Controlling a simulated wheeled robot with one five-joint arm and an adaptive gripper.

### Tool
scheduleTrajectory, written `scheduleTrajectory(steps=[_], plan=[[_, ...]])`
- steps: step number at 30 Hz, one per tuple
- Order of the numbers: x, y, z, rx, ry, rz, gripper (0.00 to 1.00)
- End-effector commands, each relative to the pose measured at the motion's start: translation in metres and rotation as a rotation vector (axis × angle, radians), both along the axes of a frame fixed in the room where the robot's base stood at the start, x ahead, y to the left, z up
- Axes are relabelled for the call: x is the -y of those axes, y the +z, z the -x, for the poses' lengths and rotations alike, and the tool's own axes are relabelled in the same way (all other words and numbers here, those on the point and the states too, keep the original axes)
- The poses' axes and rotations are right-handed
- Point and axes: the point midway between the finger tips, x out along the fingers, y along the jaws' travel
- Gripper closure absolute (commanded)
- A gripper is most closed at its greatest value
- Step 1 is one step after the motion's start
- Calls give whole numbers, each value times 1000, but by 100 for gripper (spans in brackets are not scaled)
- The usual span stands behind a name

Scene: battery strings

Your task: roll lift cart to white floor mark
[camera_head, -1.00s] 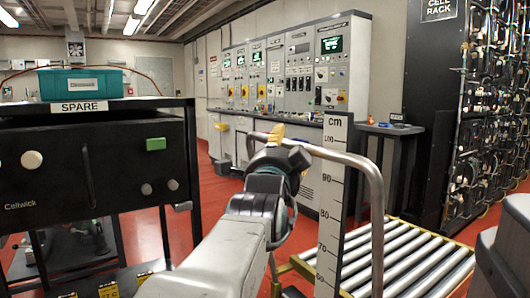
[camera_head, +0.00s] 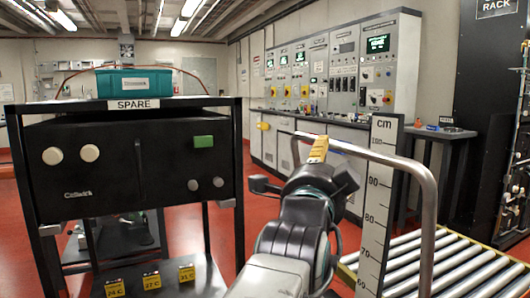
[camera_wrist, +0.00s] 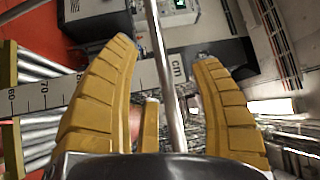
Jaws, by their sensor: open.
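The lift cart has a bed of steel rollers (camera_head: 455,266) with a yellow edge, a bent steel tube handle (camera_head: 428,215) and an upright white cm scale (camera_head: 379,185). The cart stands at the lower right in the head view. My gripper (camera_head: 300,165) is at the handle's left end, in front of it. In the wrist view the handle bar (camera_wrist: 168,75) runs between the two yellow fingers of my open gripper (camera_wrist: 165,55), with gaps on both sides. The scale (camera_wrist: 60,92) crosses behind the fingers. I see no white floor mark.
A black rack (camera_head: 240,180) labelled SPARE stands close at left, with a teal box (camera_head: 148,82) on top. Control cabinets (camera_head: 340,65) line the back wall. A small table (camera_head: 440,133) and the tall cell rack (camera_head: 485,120) are behind the cart. Red floor (camera_head: 190,225) shows between them.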

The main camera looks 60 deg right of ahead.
Motion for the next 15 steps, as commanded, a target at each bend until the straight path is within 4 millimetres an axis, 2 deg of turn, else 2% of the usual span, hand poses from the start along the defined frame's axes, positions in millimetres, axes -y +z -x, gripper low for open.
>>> scheduleTrajectory(steps=[6, 15], plan=[[-10, -2, 2, 0, 0, 0, 42], [-12, -2, 2, 0, 0, -1, 42]])
